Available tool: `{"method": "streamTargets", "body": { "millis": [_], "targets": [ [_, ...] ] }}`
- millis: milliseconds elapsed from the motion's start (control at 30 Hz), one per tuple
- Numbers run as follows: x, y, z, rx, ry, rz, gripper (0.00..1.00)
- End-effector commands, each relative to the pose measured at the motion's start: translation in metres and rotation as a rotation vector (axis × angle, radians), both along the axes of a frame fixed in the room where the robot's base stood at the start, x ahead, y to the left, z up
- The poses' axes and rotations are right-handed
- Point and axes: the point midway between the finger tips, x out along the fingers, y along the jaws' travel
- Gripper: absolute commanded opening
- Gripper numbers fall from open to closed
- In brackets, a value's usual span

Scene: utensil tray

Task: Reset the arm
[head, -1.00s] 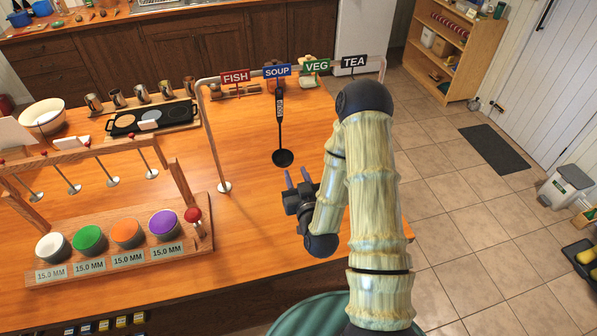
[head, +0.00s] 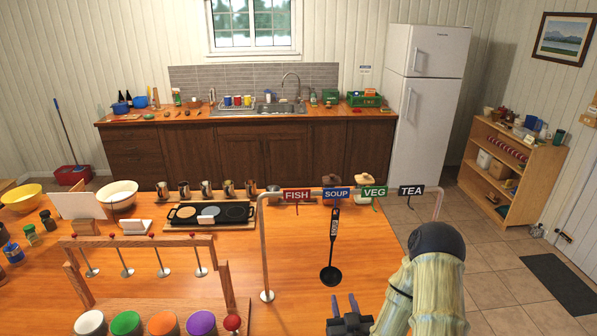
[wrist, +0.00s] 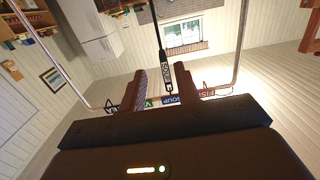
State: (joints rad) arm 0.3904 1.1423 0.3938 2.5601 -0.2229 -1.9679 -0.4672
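My gripper (head: 345,308) is at the lower edge of the head view, in front of the rail and lower than its signs. Its two fingers stand apart with nothing between them, and they also show apart in the wrist view (wrist: 170,88). A black ladle (head: 332,255) with a SOUP tag hangs from the rail under the blue SOUP sign (head: 336,194). In the wrist view the ladle's handle (wrist: 159,35) shows beyond the fingers, apart from them. Part of my arm is cut off by the lower edge of the head view.
The copper rail (head: 264,250) carries FISH (head: 297,196), VEG (head: 375,192) and TEA (head: 411,191) signs. A wooden rack (head: 143,241) with hanging tools and coloured discs stands at left. A griddle (head: 210,213) and several metal cups are behind. Floor is open at right.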

Motion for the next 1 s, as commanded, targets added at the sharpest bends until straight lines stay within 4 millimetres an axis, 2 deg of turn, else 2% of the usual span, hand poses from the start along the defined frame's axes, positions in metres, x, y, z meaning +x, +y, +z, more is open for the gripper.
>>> {"method": "streamTargets", "body": {
  "millis": [267,467,767,1000],
  "targets": [
    [0.011,0.019,-0.011,-0.066,0.191,0.131,0.32],
    [0.008,0.024,-0.019,-0.115,0.386,0.189,0.32],
    [-0.017,0.016,-0.016,-0.155,0.677,0.183,0.32],
    [-0.055,0.006,-0.003,-0.141,0.899,0.126,0.32]
  ]
}}
